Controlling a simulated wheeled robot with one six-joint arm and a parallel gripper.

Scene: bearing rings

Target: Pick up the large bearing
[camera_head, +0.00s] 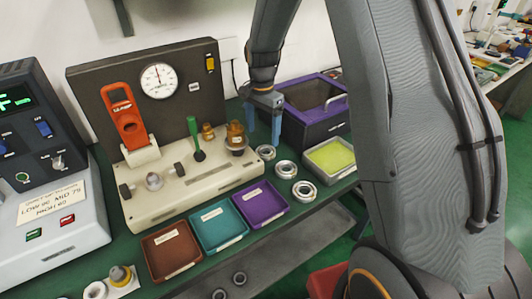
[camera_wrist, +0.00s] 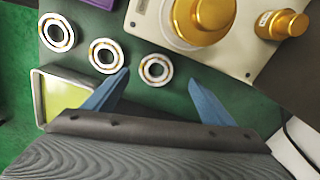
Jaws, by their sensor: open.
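Three metal bearing rings lie flat in a slanting row on the green bench. The largest-looking bearing (camera_head: 304,182) is at the near end of the row; in the wrist view it is at upper left (camera_wrist: 44,31). A middle bearing (camera_head: 286,163) (camera_wrist: 106,41) sits beside it. The smallest-looking bearing (camera_head: 265,147) (camera_wrist: 156,58) is at the far end, by the beige fixture. My gripper (camera_head: 264,126) is open and empty above the bench, pointing down. In the wrist view its blue fingers (camera_wrist: 159,78) stand either side of the smallest bearing's position, apart from it.
A beige fixture (camera_head: 170,202) with brass parts stands left of the bearings. Purple (camera_head: 282,207), teal and brown trays line its front. A yellow-green-lined tray (camera_head: 345,173) and a purple-lidded box (camera_head: 310,128) are to the right. More rings lie below the bench.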

